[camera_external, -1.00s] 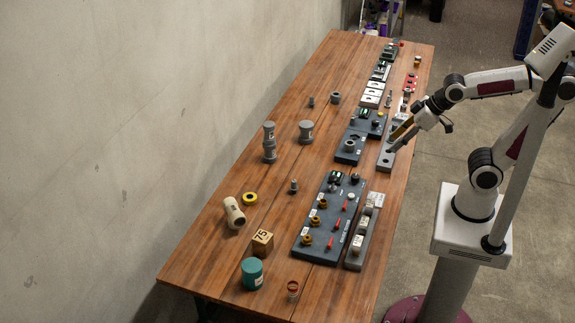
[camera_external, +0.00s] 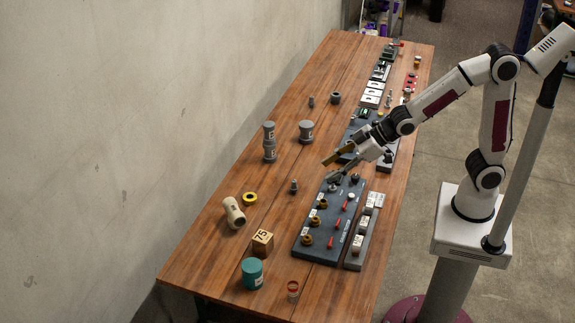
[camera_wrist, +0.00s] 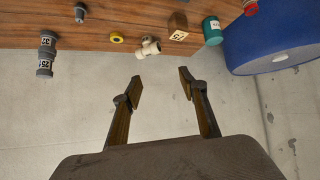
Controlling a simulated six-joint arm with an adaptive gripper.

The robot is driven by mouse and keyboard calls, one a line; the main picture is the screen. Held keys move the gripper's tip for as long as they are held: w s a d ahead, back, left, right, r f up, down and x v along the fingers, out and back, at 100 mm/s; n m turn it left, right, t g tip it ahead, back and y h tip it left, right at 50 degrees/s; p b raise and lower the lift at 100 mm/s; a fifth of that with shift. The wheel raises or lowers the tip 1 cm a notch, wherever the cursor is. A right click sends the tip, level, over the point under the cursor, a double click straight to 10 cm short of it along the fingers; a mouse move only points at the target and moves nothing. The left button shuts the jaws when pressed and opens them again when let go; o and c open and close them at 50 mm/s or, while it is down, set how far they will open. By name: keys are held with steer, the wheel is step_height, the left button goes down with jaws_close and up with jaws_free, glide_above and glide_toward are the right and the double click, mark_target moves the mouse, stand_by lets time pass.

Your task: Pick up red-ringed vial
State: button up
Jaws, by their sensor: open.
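The red-ringed vial (camera_external: 293,290) stands upright at the near end of the wooden table, right of the teal jar (camera_external: 252,273). In the wrist view a small part of the vial (camera_wrist: 249,6) shows at the top edge, right of the teal jar (camera_wrist: 212,31). My gripper (camera_external: 332,170) is open and empty above the far end of the dark panel, well away from the vial. In the wrist view its two fingers (camera_wrist: 160,82) are spread apart with nothing between them.
A wooden cube marked 75 (camera_external: 262,243), a cream pipe fitting (camera_external: 234,212) and a yellow ring (camera_external: 250,198) lie nearby. A dark panel (camera_external: 328,220) with pegs and a grey rack (camera_external: 362,238) stand on the right. Bare wood surrounds the vial.

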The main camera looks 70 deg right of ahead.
steer(key=w+a+f+n+y, duration=0.1)
steer(key=w+a+f+y, duration=0.15)
steer(key=a, duration=0.45)
steer(key=w+a+f+n+y, duration=0.1)
steer(key=a+f+n, duration=0.1)
steer(key=a+f, duration=0.35)
steer(key=n+g+y, duration=0.1)
steer(key=n+y, duration=0.1)
steer(key=y, duration=0.2)
glide_above(297, 283)
steer(key=s+d, duration=0.2)
steer(key=d, duration=0.1)
step_height(297, 283, down, 6)
steer(key=shift+w+a, duration=0.15)
steer(key=shift+a, duration=0.05)
steer(key=shift+f+h, duration=0.15)
steer(key=shift+h, duration=0.1)
steer(key=shift+f, duration=2.9)
steer(key=shift+f, duration=0.15)
steer(key=shift+f, duration=0.5)
steer(key=shift+x, duration=2.5)
steer(key=shift+r, duration=0.1)
steer(key=c, duration=1.2)
